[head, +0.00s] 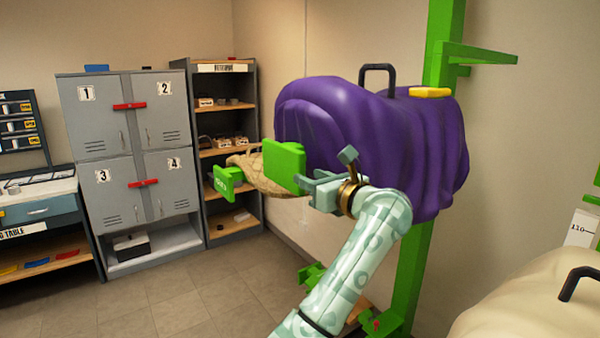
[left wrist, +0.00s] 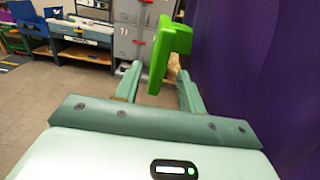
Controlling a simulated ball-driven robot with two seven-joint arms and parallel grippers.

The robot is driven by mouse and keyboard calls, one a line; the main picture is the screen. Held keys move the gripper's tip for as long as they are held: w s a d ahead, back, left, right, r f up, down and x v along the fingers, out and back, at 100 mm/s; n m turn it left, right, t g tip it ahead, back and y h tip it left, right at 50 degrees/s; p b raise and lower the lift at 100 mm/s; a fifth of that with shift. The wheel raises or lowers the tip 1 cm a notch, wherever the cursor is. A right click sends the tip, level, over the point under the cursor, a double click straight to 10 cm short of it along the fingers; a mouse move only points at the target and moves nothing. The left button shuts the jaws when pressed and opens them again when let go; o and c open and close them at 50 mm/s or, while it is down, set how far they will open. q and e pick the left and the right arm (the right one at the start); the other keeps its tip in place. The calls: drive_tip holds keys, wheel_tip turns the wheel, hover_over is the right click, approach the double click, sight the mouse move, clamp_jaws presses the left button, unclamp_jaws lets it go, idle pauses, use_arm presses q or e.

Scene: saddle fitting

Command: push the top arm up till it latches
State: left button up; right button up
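A green post (head: 438,45) stands behind a purple draped cover (head: 370,140) with a black handle on top. A green bar (head: 480,53) sticks out to the right near the top of the post; I cannot tell whether it is latched. A green end plate (head: 285,166) and a smaller green plate (head: 228,181) stand left of the cover, with a tan piece between them. My left gripper (head: 318,188) is beside the larger plate, in front of the cover. In the left wrist view its fingers (left wrist: 158,88) are apart, with green plate (left wrist: 168,50) just beyond them; contact is unclear. My right gripper is out of view.
A yellow pad (head: 430,92) lies on the cover. A cream padded thing (head: 540,305) with a black handle fills the lower right. Grey lockers (head: 130,155) and a shelf unit (head: 222,150) stand at the back left. Floor (head: 190,300) is clear at lower left.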

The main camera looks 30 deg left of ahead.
sight(303, 173)
use_arm(q)
drive_tip(key=x, duration=0.5)
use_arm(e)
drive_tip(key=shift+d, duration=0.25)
